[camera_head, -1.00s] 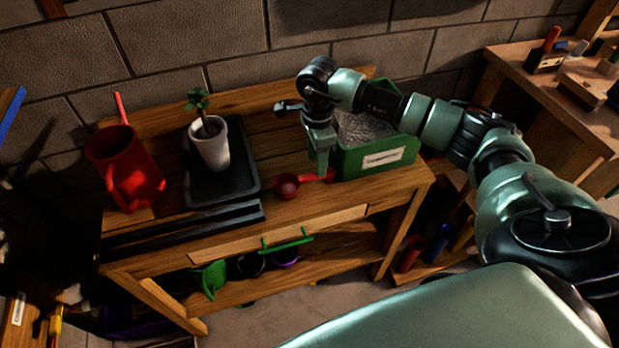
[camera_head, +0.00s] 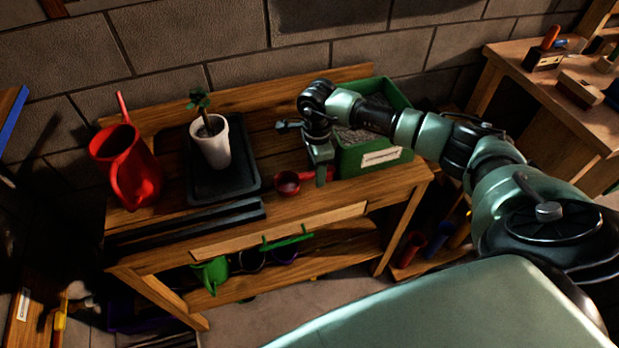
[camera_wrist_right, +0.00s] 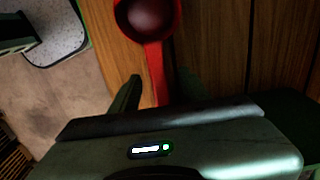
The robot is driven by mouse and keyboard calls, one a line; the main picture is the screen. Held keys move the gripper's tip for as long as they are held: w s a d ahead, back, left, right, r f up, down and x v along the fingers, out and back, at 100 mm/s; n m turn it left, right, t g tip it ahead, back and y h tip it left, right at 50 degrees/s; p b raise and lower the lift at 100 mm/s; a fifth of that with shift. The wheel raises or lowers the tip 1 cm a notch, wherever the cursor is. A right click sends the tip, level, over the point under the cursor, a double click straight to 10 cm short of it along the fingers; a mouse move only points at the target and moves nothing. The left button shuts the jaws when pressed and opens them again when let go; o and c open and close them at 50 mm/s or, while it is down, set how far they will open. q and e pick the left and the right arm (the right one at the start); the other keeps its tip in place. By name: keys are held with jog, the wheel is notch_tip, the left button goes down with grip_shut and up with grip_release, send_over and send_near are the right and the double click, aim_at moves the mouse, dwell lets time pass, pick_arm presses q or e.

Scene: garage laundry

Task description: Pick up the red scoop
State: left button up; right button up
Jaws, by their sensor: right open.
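The red scoop (camera_head: 288,183) lies on the wooden bench near its front edge, bowl to the left and handle to the right. In the right wrist view its bowl (camera_wrist_right: 148,14) is at the top and its handle runs down toward my gripper. My right gripper (camera_head: 321,176) is open, pointing down at the handle. In the wrist view the handle appears between the fingers of the gripper (camera_wrist_right: 160,84). Its lower end is hidden by the gripper body, and I cannot tell whether the fingers touch it. My left gripper is not in view.
A green bin (camera_head: 373,166) of grey granules stands just right of my gripper. A black tray (camera_head: 200,190) with a white plant pot (camera_head: 213,152) is left of the scoop. A red watering can (camera_head: 126,165) stands farther left. The wall is behind.

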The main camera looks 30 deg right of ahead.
jog(key=shift+f, duration=0.15)
dwell(0.3)
grip_shut()
jog(key=shift+r+p, duration=0.3)
jog(key=shift+r, duration=0.3)
notch_tip(320, 180, up, 19)
jog(key=b, duration=0.3)
jog(key=shift+r+b, duration=0.2)
jog(key=shift+b, duration=0.2)
